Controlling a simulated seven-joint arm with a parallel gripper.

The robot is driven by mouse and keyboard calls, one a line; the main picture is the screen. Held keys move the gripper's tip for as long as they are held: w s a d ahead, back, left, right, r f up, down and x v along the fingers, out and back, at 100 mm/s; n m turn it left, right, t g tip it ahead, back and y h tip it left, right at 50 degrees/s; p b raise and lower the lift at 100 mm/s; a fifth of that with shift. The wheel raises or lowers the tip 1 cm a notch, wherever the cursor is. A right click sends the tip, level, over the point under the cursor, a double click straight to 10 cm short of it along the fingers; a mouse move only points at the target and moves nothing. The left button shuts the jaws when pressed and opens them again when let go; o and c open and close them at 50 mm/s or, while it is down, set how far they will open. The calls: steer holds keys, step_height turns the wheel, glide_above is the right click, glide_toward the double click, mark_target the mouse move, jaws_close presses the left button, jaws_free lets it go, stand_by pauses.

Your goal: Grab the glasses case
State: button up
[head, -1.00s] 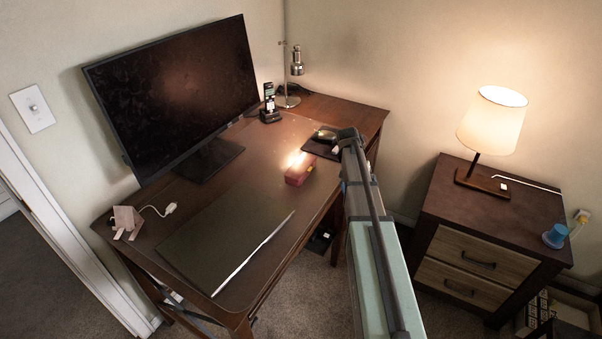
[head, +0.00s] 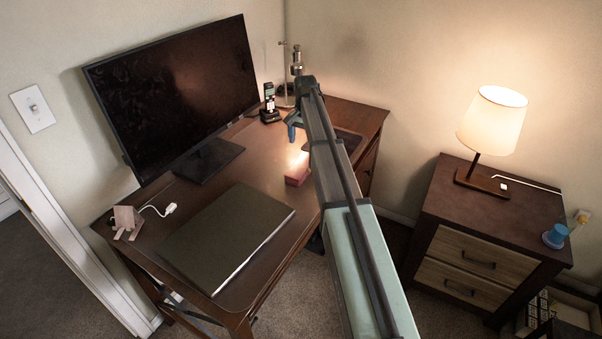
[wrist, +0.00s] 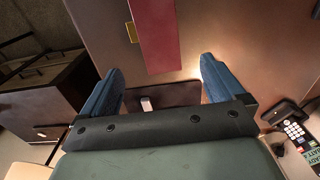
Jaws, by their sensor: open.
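The glasses case looks like a dark red, elongated block (head: 297,171) and lies on the desk in the head view, beside my arm, which covers its right side. In the wrist view the red case (wrist: 157,35) runs in from the top edge, with a small yellow patch at its left side. My gripper (head: 293,124) is above the desk in the head view. In the wrist view my gripper (wrist: 161,64) has its two blue fingers spread wide, with nothing held between them. The near end of the case shows between and beyond the fingertips.
A large monitor (head: 175,85) stands at the desk's back left. A cordless phone (head: 269,103) and a metal lamp (head: 297,62) stand near the gripper. A closed laptop (head: 225,235) lies at the front. A dark mouse pad (head: 347,139) is partly behind my arm.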

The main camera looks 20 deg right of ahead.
mark_target(305, 160)
steer(key=shift+w+d+f, duration=0.1)
steer(key=shift+f, duration=2.45)
steer(key=shift+w+d+f, duration=0.1)
steer(key=shift+f, duration=2.4)
steer(key=shift+c, duration=0.3)
steer(key=c, duration=1)
